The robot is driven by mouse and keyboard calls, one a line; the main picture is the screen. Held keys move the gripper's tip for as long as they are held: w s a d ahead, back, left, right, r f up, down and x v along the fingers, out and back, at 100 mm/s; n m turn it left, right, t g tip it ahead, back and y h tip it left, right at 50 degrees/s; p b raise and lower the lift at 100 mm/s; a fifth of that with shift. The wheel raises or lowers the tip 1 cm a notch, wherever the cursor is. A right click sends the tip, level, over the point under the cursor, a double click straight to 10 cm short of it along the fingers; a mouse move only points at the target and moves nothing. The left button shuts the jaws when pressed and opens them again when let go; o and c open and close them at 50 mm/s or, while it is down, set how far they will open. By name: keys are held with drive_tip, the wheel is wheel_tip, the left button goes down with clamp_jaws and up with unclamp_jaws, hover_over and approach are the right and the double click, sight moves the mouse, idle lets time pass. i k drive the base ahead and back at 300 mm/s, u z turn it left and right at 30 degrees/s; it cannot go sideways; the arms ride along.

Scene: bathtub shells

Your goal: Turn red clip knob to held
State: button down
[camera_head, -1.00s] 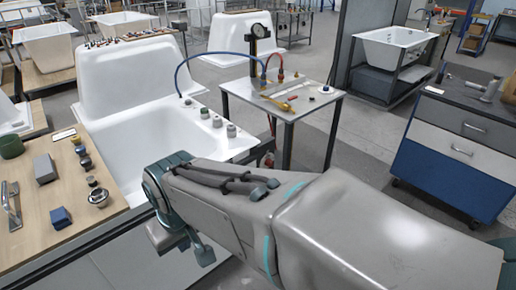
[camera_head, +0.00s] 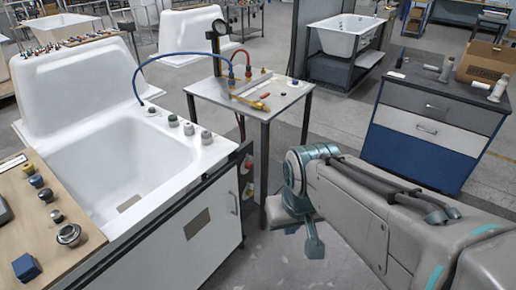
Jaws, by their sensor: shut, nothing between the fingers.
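Small red parts (camera_head: 248,163) show at the right end of the white tub's cabinet, low beside the small table. They are too small to tell whether one is the red clip knob or how it is turned. My grey and teal arm comes in from the right and bends down in front of the small table. My gripper's fingers cannot be made out; they are hidden or out of frame. The arm's visible end is apart from the tub's cabinet.
A small table (camera_head: 290,95) holds a gauge, hoses and a yellow-handled tool. A blue, white and grey drawer cabinet (camera_head: 420,150) stands at the right. A wooden board (camera_head: 85,240) with knobs lies at the near left. Bare floor shows between table and drawers.

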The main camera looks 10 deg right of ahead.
sight(249, 166)
drive_tip(key=k, duration=0.45)
drive_tip(key=z, duration=0.65)
drive_tip(key=i, duration=0.85)
drive_tip(key=u, duration=0.7)
drive_tip(key=i, duration=0.6)
drive_tip(key=u, duration=0.65)
